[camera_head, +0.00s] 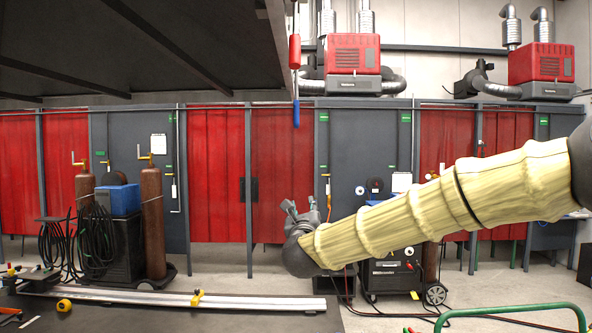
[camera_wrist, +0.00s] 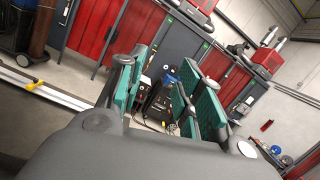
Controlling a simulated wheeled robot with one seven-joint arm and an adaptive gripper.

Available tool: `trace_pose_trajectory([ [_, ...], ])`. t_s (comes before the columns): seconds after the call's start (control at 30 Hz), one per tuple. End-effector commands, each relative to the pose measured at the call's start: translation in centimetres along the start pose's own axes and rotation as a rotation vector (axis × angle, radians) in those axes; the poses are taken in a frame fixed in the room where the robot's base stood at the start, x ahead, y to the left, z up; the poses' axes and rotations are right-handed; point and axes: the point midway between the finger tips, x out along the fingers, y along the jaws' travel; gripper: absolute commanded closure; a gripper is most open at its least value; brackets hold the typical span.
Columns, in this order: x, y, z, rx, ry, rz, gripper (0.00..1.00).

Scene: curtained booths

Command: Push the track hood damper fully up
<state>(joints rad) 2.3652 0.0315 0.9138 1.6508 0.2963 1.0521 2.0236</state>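A dark hood (camera_head: 150,45) spans the upper left of the head view. At its right end hangs a red handle-like part (camera_head: 295,52), with a blue-tipped piece (camera_head: 296,113) below it. These look like the damper control, but I cannot tell its exact setting. My gripper (camera_head: 301,207) points upward, below the blue tip and clear of it, with my cream-sleeved arm reaching in from the right. In the wrist view my gripper (camera_wrist: 160,80) is open and empty, its green pads apart. Neither the hood nor the handle can be made out in the wrist view.
A bench with a metal rail (camera_head: 180,298) lies at lower left. A welding cart with gas cylinders (camera_head: 153,220) and another welder (camera_head: 392,276) stand behind. Red curtains (camera_head: 215,170) line the back. A green rail (camera_head: 510,310) is at lower right. Air around my gripper looks free.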

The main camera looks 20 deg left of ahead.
Motion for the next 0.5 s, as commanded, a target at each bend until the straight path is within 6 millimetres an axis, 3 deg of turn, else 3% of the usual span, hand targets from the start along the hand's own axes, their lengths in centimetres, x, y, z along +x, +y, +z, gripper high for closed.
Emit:
trace_pose_trajectory([
  [0.03, 0.5, -0.5, 4.6, 0.087, -0.044, -0.022, 0.65],
  [0.1, 0.8, -1.0, 9.4, 0.203, -0.093, -0.043, 0.65],
  [0.2, 0.9, -1.7, 14.5, 0.331, -0.146, -0.061, 0.65],
  [0.33, 0.8, -2.2, 18.3, 0.426, -0.185, -0.07, 0.65],
  [0.5, 1.4, -2.4, 19.6, 0.456, -0.197, -0.073, 0.65],
])
